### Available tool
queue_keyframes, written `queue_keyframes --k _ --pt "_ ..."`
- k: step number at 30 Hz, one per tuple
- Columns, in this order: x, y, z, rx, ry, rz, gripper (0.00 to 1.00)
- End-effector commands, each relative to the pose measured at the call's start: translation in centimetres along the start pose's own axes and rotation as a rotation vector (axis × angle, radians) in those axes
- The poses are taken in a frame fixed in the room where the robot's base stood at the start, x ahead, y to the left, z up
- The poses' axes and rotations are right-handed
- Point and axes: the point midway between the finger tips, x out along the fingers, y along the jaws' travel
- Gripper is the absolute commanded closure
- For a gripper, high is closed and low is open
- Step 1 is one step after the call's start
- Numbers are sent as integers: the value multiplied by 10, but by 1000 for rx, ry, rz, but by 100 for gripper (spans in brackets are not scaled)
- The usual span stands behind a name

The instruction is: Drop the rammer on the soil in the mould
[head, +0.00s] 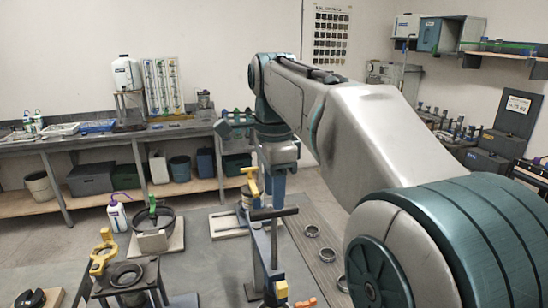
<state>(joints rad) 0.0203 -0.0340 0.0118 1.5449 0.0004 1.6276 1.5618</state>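My arm reaches in from the right and bends down near the middle of the head view. My gripper (277,184) hangs at its end, small and partly hidden behind the arm's last links, so I cannot tell whether its fingers are open or shut. A yellow T-shaped handle (250,180), which looks like the top of the rammer, stands upright just left of it. Below the handle is a short brass-coloured cylinder (247,201), perhaps the mould, on a pale board (226,222). The soil does not show.
A black pan (153,222), a purple-capped bottle (117,214) and a stand with a dark ring (124,275) are to the left. Metal rings (312,231) lie to the right. A workbench (95,136) lines the back wall.

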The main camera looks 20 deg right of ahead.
Motion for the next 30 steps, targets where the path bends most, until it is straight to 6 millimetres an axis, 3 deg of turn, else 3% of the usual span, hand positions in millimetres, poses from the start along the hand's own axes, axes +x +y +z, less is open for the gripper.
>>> queue_keyframes --k 6,12,30 --pt "-42 -1 0 0 0 -4 62" --pt "-66 -1 0 0 0 -3 62" --pt "-75 0 0 0 0 -1 62"
